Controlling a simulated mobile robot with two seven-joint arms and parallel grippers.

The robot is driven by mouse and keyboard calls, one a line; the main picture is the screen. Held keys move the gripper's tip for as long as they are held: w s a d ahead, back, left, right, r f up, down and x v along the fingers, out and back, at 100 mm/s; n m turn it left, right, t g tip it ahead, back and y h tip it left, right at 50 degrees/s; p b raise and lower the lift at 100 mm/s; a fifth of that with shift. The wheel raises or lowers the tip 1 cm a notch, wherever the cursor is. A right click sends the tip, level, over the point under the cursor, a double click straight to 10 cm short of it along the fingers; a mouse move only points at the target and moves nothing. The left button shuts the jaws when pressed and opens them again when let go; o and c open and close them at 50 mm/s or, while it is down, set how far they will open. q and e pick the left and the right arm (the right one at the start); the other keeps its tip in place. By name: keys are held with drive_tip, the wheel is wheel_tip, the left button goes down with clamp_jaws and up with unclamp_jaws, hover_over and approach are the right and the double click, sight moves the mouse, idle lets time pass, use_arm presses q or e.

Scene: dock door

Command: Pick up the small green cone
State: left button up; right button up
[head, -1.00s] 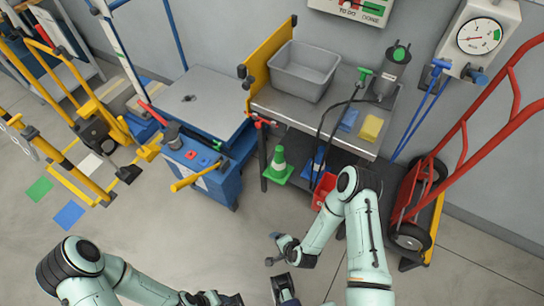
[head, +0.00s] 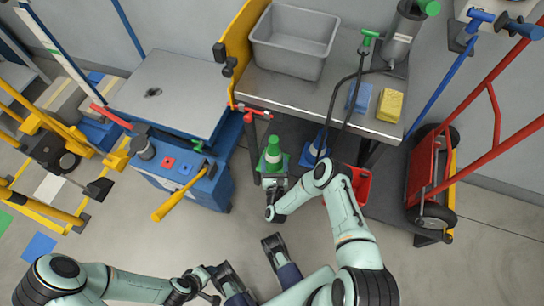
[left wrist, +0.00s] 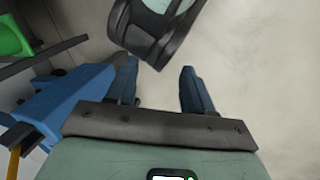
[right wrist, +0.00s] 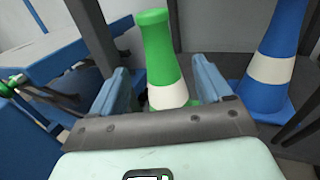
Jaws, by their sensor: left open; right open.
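The small green cone (head: 273,153) with a white band stands upright on its green base, on the low shelf under the steel bench. My right gripper (head: 273,182) is open at the near side of the cone. In the right wrist view the cone (right wrist: 160,55) rises between the two open fingers, with a gap on each side; its lower part is hidden behind the gripper. My left gripper (left wrist: 155,88) is open and empty over bare floor, far from the cone.
A blue cone (head: 316,147) stands just right of the green one. A red bin (head: 360,183) is further right. The blue lift table (head: 190,185) with a yellow handle is left. The bench (head: 300,97) overhangs the cones. The floor in front is clear.

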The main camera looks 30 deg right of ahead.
sight(274, 150)
drive_tip(key=b+x, duration=0.1)
drive_tip(key=x, duration=0.4)
drive_tip(key=b+x, duration=0.1)
drive_tip(key=x, duration=0.3)
drive_tip(key=shift+w+d, duration=0.1)
drive_tip(key=shift+w, duration=0.15)
use_arm(q)
drive_tip(key=shift+t+y, duration=0.3)
drive_tip(key=shift+t, duration=0.3)
drive_tip(key=w+f, duration=0.1)
drive_tip(key=w+a, duration=0.1)
drive_tip(key=w+a+f, duration=0.1)
drive_tip(key=w, duration=0.1)
drive_tip(key=shift+f, duration=0.35)
drive_tip(key=shift+s+d, duration=0.1)
use_arm(e)
drive_tip(key=shift+c, duration=0.3)
clamp_jaws()
